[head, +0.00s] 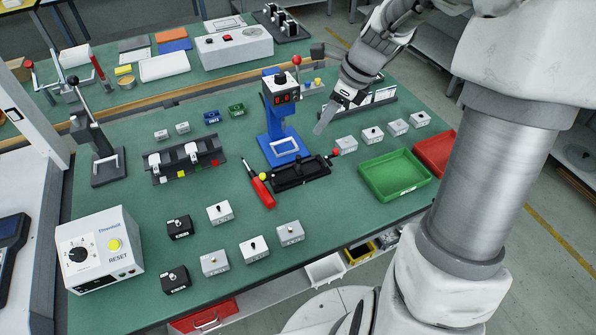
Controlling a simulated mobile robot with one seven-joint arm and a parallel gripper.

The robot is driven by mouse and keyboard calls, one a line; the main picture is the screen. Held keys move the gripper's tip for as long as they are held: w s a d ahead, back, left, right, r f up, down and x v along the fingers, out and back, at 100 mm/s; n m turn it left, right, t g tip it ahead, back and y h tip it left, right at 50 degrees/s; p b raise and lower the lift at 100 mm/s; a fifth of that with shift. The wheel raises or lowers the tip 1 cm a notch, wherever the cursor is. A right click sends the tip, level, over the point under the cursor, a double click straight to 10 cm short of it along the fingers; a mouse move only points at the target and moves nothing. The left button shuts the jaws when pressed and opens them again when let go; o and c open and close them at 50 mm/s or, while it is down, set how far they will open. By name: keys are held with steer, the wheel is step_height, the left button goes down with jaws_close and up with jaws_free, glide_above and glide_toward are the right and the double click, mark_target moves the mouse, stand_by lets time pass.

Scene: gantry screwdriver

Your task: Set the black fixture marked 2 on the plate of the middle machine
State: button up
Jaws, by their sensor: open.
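Two black fixtures stand on the green table's front left: one black fixture (179,227) farther back and another black fixture (175,279) nearer the front edge. Their markings are too small to read, so I cannot tell which is marked 2. The blue machine (280,114) stands mid-table, with a plate (284,147) at its foot showing a pale rectangular frame and no fixture on it. My gripper (325,119) is open and empty, right of the blue machine and above the table, far from both black fixtures. One finger hides most of the other.
White and grey fixtures (254,248) stand right of the black ones. A red-handled tool (262,190) and black jig (301,173) lie before the blue machine. A dark press (106,165) stands left; a control box (101,250) front left; a green tray (394,174) right.

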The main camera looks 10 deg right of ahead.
mark_target(299, 156)
steer(key=b+x, duration=0.4)
steer(key=x, duration=1.2)
steer(key=shift+a, duration=0.15)
jaws_close()
steer(key=shift+r, duration=0.1)
stand_by(0.7)
